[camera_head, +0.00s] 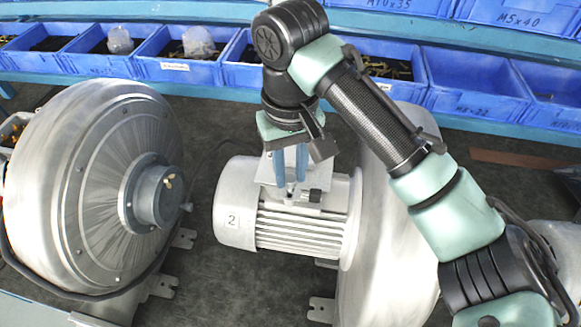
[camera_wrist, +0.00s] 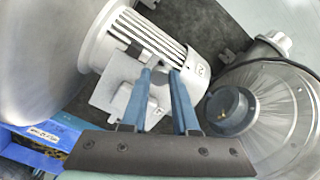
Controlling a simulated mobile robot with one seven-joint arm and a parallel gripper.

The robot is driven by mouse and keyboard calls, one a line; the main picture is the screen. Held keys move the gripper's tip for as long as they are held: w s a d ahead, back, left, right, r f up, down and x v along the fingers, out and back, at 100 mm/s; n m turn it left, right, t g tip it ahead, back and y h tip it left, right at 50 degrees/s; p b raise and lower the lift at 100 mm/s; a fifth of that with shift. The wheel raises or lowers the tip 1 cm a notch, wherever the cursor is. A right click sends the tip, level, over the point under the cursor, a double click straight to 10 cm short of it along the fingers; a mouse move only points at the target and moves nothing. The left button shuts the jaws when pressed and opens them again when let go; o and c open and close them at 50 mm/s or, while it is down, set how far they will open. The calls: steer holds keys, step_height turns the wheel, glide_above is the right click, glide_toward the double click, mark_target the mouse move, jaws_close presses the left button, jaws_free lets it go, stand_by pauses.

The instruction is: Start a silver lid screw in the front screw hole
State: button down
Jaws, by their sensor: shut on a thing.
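My gripper (camera_head: 291,183) has two blue fingers pointing down over the terminal box (camera_head: 306,206) on top of the motor marked 2 (camera_head: 234,205). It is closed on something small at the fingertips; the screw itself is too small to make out. In the wrist view my gripper (camera_wrist: 162,71) has its fingertips over the light grey box area (camera_wrist: 112,92), beside the finned motor (camera_wrist: 150,38). I cannot tell whether the tips touch the box. The front screw hole is not distinguishable, hidden by or near the fingers.
A large round blower housing (camera_head: 95,190) stands at the left, and another (camera_head: 385,240) adjoins the motor at the right. Blue bins (camera_head: 180,75) line the back of the bench. The dark mat (camera_head: 225,290) is clear in front of the motor.

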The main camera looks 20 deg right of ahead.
steer(key=shift+f+b, duration=0.5)
steer(key=shift+f, duration=0.75)
stand_by(0.8)
steer(key=shift+r+m+p, duration=0.15)
steer(key=shift+m+p, duration=0.25)
steer(key=shift+p, duration=0.2)
